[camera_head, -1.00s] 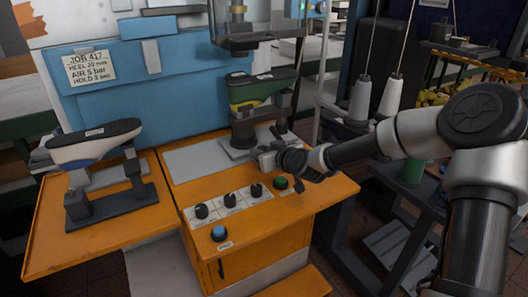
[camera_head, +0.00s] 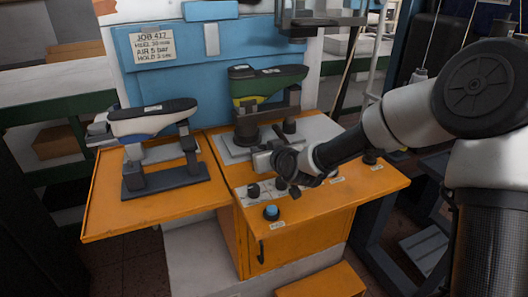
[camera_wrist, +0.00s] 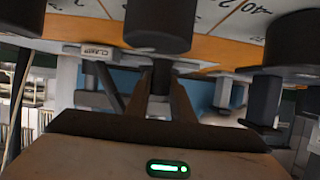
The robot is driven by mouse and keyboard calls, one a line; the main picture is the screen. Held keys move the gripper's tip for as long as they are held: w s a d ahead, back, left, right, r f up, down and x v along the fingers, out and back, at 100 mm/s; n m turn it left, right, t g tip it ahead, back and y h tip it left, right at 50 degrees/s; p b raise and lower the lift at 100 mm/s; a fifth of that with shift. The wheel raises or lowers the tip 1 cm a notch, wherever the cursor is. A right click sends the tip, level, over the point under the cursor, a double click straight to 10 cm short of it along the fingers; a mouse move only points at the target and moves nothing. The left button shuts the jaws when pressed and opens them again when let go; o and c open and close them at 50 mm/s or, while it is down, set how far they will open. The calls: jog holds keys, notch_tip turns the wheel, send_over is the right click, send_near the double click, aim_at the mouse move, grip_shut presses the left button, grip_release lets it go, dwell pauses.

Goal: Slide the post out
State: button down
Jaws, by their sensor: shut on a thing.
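A green and black shoe last (camera_head: 268,82) stands on a dark post (camera_head: 246,130) with a round foot, on a metal plate at the back of the orange bench. A thinner dark upright (camera_head: 289,118) stands beside it. My gripper (camera_head: 272,158) is low in front of the plate, above the control knobs. In the wrist view my fingers (camera_wrist: 162,98) are closed around a narrow dark piece (camera_wrist: 160,76). I cannot tell whether this piece is the post. My gripper hides part of the plate's front edge and the knob row.
A white, blue and black last (camera_head: 150,118) sits on a dark stand (camera_head: 165,178) on the left wing. A blue button (camera_head: 271,212) and a black knob (camera_head: 253,190) show at the front. In the wrist view, dark knobs (camera_wrist: 298,38) hang close around my fingers.

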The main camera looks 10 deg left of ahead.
jog(key=shift+s+a, duration=0.2)
jog(key=shift+a, duration=0.05)
jog(key=c, duration=1.5)
grip_release()
jog(key=shift+a, duration=0.1)
jog(key=shift+c, duration=0.2)
jog(key=shift+s+d+r, duration=0.1)
jog(key=shift+d, duration=0.15)
jog(key=p+v, duration=0.5)
jog(key=v, duration=1.2)
jog(key=shift+d, duration=0.1)
